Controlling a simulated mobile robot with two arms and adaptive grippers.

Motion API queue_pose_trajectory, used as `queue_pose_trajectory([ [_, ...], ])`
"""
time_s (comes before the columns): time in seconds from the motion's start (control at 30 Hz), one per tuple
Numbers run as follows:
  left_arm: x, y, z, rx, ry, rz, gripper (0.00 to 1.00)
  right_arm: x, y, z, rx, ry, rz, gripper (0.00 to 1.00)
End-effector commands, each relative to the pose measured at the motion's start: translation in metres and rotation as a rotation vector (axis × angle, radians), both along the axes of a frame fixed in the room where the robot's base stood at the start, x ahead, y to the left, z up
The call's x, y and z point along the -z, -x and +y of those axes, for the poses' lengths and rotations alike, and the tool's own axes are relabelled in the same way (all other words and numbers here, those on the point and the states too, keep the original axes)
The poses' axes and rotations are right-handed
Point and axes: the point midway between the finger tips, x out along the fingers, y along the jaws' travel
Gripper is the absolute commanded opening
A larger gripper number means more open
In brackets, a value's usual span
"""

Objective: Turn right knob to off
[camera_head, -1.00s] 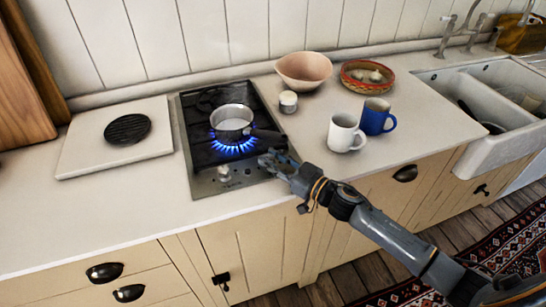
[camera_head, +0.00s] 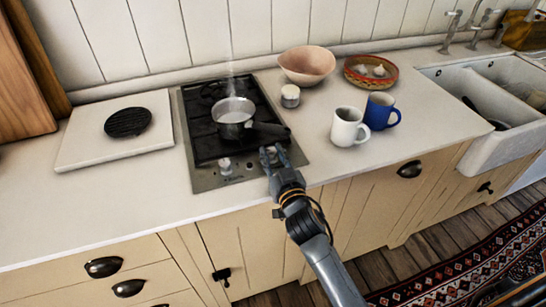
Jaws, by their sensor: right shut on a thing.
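The hob (camera_head: 200,150) is a black two-burner plate with a steel front strip. My right gripper (camera_head: 273,156) is over the right end of that strip, shut on the right knob, which its fingers mostly hide. The left knob (camera_head: 225,166) stands free on the strip, left of my gripper. A saucepan (camera_head: 233,112) sits on the front burner with its dark handle pointing right, towards my gripper. Steam rises from it, and no flame shows under it. My left gripper is not in view.
A white mug (camera_head: 347,128) and a blue mug (camera_head: 380,112) stand right of the hob. Behind are a small white jar (camera_head: 290,96), a pink bowl (camera_head: 306,65) and a patterned bowl (camera_head: 370,73). A white board (camera_head: 80,147) lies left. The front counter is clear.

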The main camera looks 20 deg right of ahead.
Motion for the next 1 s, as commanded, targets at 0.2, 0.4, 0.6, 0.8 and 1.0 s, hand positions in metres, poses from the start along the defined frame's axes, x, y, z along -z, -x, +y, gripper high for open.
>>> queue_pose_trajectory([
  [0.2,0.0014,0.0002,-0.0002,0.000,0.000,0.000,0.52,-0.0007,-0.0001,-0.0003,0.012,0.001,-0.001,0.00],
  [0.4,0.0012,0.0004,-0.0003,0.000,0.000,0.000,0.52,-0.0010,-0.0002,-0.0002,0.011,0.001,-0.002,0.00],
  [0.6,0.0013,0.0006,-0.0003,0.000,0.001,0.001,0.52,-0.0011,-0.0002,-0.0002,0.011,0.001,-0.002,0.52],
  [0.8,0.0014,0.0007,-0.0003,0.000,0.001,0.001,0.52,-0.0008,-0.0002,0.0000,0.010,0.000,-0.002,0.52],
  [1.0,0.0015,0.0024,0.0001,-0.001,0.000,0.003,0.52,0.0001,0.0090,0.0003,0.010,-0.001,0.000,0.52],
])
